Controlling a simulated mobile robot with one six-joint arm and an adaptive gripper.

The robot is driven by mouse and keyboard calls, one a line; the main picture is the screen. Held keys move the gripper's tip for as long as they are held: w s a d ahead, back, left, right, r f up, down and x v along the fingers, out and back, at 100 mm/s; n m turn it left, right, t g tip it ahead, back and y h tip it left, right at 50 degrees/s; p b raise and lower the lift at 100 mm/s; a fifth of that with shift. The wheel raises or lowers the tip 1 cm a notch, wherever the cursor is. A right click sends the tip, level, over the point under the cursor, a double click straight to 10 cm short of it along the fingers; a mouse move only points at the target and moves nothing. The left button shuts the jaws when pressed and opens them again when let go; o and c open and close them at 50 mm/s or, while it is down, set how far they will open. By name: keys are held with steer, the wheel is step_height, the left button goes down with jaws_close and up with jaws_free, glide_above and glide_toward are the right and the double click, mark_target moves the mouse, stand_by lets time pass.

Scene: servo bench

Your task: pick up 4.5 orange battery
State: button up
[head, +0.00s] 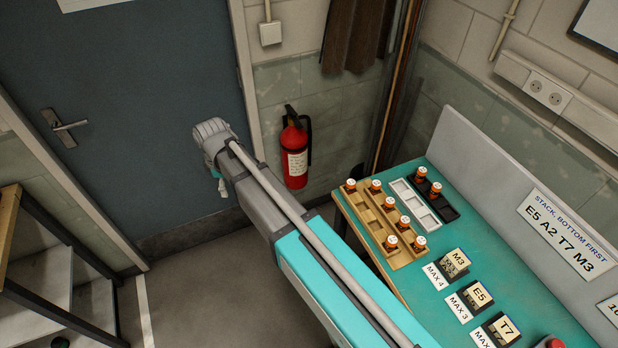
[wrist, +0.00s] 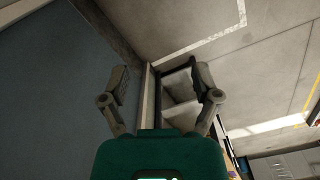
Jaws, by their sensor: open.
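Several small orange batteries with white tops stand on the teal bench in the head view. Most, such as this orange battery (head: 404,224), are in a wooden tray (head: 371,218). Two more orange batteries (head: 436,191) are in a black tray (head: 446,211). The markings on their tops are too small to read, so I cannot tell which is the 4.5 one. My gripper (wrist: 162,78) is open and empty in the wrist view, its fingers wide apart, with floor and door beyond. No battery shows there. In the head view my arm reaches left of the bench, away from the trays.
A white tray (head: 412,199) with empty slots lies between the wooden and black trays. Labelled blocks M3 (head: 457,260), E5 (head: 478,295) and T7 (head: 505,327) stand nearer. A grey panel backs the bench. A fire extinguisher (head: 294,150) hangs by the door.

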steer(key=w+d+m, duration=0.2)
steer(key=d+m, duration=0.2)
steer(key=d, duration=0.8)
steer(key=w+d+m, duration=0.2)
steer(key=d+m, duration=0.3)
steer(key=d, duration=0.7)
steer(key=s+d+m, duration=0.3)
steer(key=d+m, duration=0.1)
steer(key=d, duration=0.6)
steer(key=s+d+m, duration=0.3)
steer(key=d+m, duration=0.2)
steer(key=d, duration=0.6)
steer(key=shift+m, duration=0.3)
steer(key=shift+d, duration=0.1)
steer(key=c, duration=0.3)
